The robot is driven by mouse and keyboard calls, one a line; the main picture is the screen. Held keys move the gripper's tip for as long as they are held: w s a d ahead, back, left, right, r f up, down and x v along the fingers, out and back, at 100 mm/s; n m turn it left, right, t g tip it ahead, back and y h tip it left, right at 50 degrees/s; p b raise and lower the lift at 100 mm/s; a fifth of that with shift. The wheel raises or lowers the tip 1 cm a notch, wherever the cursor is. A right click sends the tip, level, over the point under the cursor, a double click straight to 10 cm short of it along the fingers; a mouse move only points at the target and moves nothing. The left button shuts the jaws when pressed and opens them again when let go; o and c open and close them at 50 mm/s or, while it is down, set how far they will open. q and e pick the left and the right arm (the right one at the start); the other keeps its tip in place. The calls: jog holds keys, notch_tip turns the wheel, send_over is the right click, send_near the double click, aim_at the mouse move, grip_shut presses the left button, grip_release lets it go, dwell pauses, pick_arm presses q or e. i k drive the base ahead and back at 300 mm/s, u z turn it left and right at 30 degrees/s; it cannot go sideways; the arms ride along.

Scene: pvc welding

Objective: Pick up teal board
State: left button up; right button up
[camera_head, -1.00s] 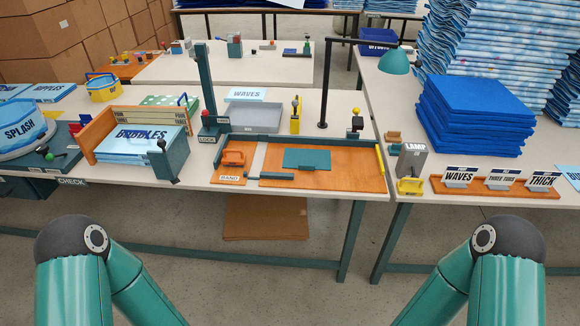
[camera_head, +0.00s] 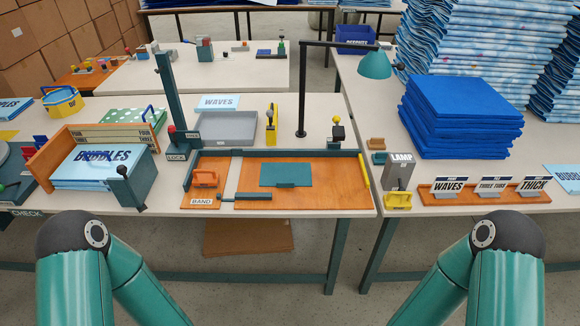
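The teal board (camera_head: 286,174) is a flat rectangle. It lies on the orange wooden panel (camera_head: 335,198) of the station at the table's front middle. A small dark lip or handle shows along its front edge. In the head view only my two teal arm links show, at the bottom left and bottom right. Both of my grippers are out of view, and neither arm is at the board.
An orange block (camera_head: 206,178) and a dark teal bar (camera_head: 245,197) sit left of the board. A grey tray (camera_head: 227,127), a lamp (camera_head: 375,65) and a tall teal post (camera_head: 167,90) stand behind. A BUBBLES stack (camera_head: 103,162) is at left. Blue sheets (camera_head: 462,120) are piled at right.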

aim_at(277, 175)
jog(key=z, duration=0.25)
jog(key=i, duration=0.6)
jog(key=u, duration=1.8)
jog(key=k, duration=1)
jog(key=z, duration=0.35)
jog(key=i, duration=1)
jog(key=z, duration=0.1)
